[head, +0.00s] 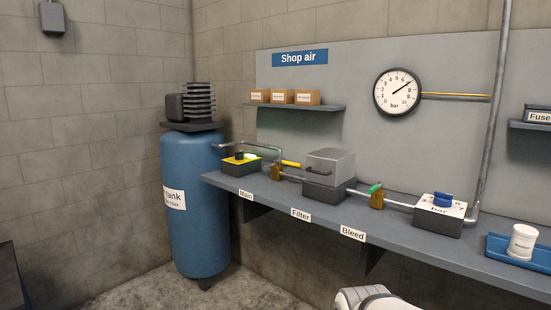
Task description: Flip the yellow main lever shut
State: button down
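A short yellow lever (291,164) sits at the brass valve block (276,173) on the grey bench, in the pipe line between a dark box with a yellow top (240,165) and the filter box. The lever lies roughly level and points right, about along the pipe. The Main label (246,195) is on the bench's front edge, a little left of the lever. My gripper is out of view. A white, rounded piece at the bottom edge looks like part of my arm, well apart from the lever.
The bench (400,243) carries the filter box (329,164), a green bleed lever (375,188), a bar regulator with a blue knob (442,200) and a blue tray (501,247). A blue tank (193,235) stands left. The gauge (398,92) reads about 7. Floor before the bench looks clear.

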aim_at(288, 163)
jog(key=u, duration=0.3)
jog(key=i, duration=1.6)
jog(key=z, duration=0.6)
